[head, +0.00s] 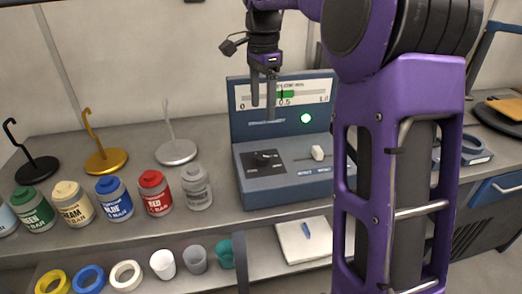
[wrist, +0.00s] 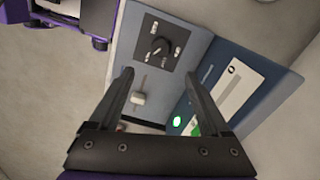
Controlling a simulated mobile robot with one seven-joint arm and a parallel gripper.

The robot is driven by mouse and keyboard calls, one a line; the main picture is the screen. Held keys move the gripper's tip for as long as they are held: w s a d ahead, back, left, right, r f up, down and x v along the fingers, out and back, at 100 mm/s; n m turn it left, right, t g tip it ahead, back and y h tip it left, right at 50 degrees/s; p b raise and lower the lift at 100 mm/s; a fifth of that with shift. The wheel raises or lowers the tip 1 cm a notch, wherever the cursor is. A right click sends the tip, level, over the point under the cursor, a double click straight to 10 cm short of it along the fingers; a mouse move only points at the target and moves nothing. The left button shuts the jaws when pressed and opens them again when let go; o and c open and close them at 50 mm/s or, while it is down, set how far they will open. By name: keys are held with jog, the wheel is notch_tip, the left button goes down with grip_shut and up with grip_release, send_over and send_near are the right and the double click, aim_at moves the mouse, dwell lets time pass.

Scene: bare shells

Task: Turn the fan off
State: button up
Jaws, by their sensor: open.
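No fan can be made out in either view. A blue-grey control box (head: 290,187) stands on the bench. Its lower face has a black rotary knob (head: 268,160) and a white slider (head: 318,152). Its upright back panel has a gauge with a green bar (head: 285,94) and a lit green lamp (head: 306,118). My gripper (head: 263,108) is open and empty, above the box in front of the back panel. In the wrist view the knob (wrist: 158,46), slider (wrist: 138,98) and lamp (wrist: 177,121) show around and between the open fingers; no contact is visible.
Several colored jars, such as the red one (head: 155,193), stand left of the box. Behind them are hooked stands in black, gold and silver (head: 175,151). A lower shelf holds rings, cups and a white tray (head: 305,250). My arm hides the area right of the box.

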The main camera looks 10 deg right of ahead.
aim_at(262, 155)
notch_tip(262, 155, down, 15)
jog(key=b, duration=0.2)
jog(key=shift+b, duration=0.35)
jog(key=shift+r, duration=0.1)
grip_shut()
